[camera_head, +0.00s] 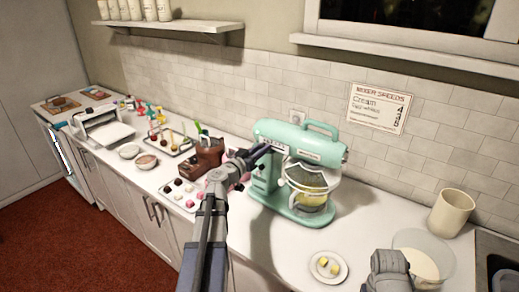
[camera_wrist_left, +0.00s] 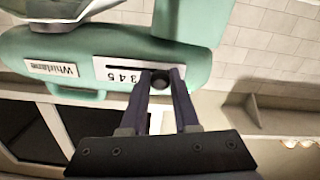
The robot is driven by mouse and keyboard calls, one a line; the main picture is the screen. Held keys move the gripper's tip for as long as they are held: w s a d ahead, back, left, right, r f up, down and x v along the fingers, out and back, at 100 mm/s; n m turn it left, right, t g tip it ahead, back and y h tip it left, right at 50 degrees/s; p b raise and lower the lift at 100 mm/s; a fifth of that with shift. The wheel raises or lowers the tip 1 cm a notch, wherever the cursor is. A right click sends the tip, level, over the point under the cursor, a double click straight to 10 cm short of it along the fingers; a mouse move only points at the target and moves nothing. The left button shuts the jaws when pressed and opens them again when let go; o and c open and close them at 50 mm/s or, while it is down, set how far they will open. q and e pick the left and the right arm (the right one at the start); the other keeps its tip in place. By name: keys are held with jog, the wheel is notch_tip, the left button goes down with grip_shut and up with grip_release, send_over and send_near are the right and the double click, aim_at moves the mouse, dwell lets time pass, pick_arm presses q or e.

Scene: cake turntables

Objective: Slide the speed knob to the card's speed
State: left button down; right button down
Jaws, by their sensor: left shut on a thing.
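The mint-green stand mixer (camera_head: 300,150) stands on the counter with a bowl of something yellow (camera_head: 312,196) under its head. My left gripper (camera_head: 266,148) reaches the side of the mixer head. In the left wrist view, its fingers (camera_wrist_left: 161,82) are shut on the dark round speed knob (camera_wrist_left: 160,79). The knob sits at the right part of the slot, beside a white number scale (camera_wrist_left: 125,76); its exact setting is partly hidden by the fingers. The speed card (camera_head: 379,107) on the wall reads "MIXER SPEEDS", with Cream and Egg whites lines; its numbers are small.
A plate with yellow pieces (camera_head: 328,267), a glass bowl (camera_head: 424,254) and a cream canister (camera_head: 452,212) stand right of the mixer. Trays of sweets (camera_head: 182,192) and a brown utensil holder (camera_head: 203,158) stand to the left. Part of my right arm (camera_head: 389,269) shows at the bottom.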

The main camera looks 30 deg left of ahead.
pick_arm(q)
jog(key=shift+d, duration=0.1)
jog(key=c, duration=1)
grip_release()
jog(key=shift+o, duration=1.4)
jog(key=shift+s, duration=0.1)
jog(key=s, duration=0.7)
jog(key=shift+s+a, duration=0.35)
